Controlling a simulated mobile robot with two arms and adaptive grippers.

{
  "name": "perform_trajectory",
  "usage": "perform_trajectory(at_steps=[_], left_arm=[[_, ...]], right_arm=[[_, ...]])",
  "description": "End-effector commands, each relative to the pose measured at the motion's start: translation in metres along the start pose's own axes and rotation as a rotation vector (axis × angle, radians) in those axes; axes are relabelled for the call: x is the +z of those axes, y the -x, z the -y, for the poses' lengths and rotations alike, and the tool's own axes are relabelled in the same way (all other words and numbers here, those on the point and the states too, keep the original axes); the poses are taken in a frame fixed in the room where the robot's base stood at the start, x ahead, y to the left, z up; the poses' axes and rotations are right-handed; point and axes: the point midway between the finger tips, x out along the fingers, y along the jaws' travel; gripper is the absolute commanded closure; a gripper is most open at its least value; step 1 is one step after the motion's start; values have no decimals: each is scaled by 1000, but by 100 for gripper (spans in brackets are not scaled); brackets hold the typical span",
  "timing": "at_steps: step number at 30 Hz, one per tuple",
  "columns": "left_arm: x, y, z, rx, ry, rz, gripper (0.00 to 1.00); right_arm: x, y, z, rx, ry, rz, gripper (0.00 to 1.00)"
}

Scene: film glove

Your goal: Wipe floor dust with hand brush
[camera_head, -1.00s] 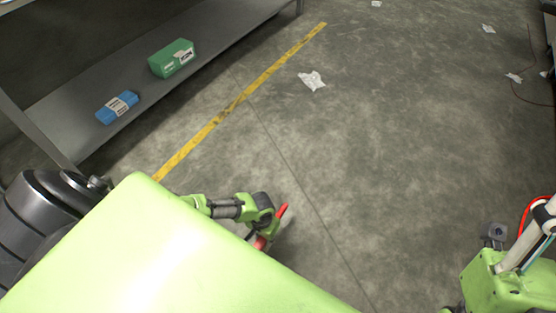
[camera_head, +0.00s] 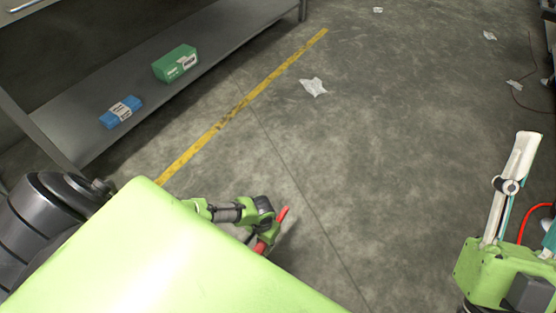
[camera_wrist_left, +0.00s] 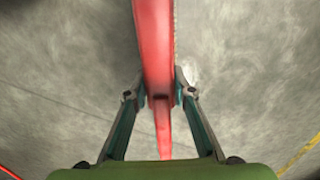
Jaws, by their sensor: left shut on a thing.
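The red hand brush (camera_head: 282,215) is held low over the concrete floor (camera_head: 380,170). Only part of it shows past my left gripper (camera_head: 272,230), and its bristles cannot be made out. In the left wrist view the red brush (camera_wrist_left: 154,45) runs lengthwise between the two fingers of my left gripper (camera_wrist_left: 158,94), which is shut on it. Whether the brush touches the floor I cannot tell. The floor is mottled grey, and no distinct dust patch stands out.
A yellow floor line (camera_head: 245,103) runs beside a grey metal shelf (camera_head: 85,100) with a green box (camera_head: 175,64) and a blue packet (camera_head: 120,111). Crumpled white paper (camera_head: 314,87) lies ahead, with more scraps farther off. A cable lies at the far right.

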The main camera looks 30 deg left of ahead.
Motion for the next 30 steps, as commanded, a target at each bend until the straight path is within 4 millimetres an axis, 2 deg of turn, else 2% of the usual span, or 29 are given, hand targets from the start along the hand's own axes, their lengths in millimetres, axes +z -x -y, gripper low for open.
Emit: perform_trajectory(at_steps=[13, 26, 30], left_arm=[[1, 7, 1, 0, 0, 0, 100], [1, 7, 1, 0, 0, 0, 100], [-13, 17, -3, 1, 8, -5, 100]], right_arm=[[35, 1, -4, 6, 8, 169, 59], [40, 2, -4, 7, 9, 190, 59], [40, 2, -4, 7, 9, 190, 59]])
